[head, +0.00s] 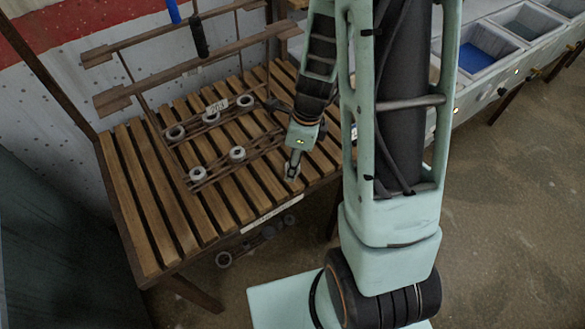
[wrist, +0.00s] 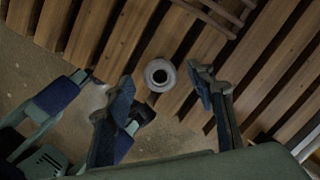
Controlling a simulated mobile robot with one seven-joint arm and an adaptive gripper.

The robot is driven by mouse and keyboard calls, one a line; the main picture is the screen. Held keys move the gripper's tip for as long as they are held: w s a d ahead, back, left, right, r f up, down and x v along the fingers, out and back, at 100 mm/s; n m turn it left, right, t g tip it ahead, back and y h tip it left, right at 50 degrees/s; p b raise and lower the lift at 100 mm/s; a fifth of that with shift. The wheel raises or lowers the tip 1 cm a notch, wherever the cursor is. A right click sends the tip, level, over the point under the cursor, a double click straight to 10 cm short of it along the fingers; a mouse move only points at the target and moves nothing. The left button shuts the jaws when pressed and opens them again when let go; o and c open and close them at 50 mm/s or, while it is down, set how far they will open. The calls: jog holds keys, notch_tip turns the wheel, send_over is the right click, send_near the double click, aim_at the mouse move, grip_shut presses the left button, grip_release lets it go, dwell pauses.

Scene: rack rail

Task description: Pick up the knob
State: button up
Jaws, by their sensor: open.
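The knob (wrist: 160,75) is a round grey piece with a dark round centre. In the wrist view it sits on the wooden slats, close to their edge. My gripper (wrist: 160,80) is open, with one finger to the left of the knob and the other to the right. Gaps show between the knob and both fingers. In the head view my gripper (head: 293,168) points down at the right part of the slatted bench (head: 150,215). There the knob is mostly hidden by the fingers.
A dark rail rack on the bench holds several similar grey round pieces (head: 237,154), left of my gripper. Raised rails (head: 190,65) stand at the back. Trays, one blue inside (head: 475,58), line the right. More round pieces (head: 268,232) show below the bench.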

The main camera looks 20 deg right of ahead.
jog(key=shift+f, duration=0.4)
jog(key=c, duration=1.2)
jog(key=shift+r, duration=0.2)
jog(key=shift+c, duration=0.2)
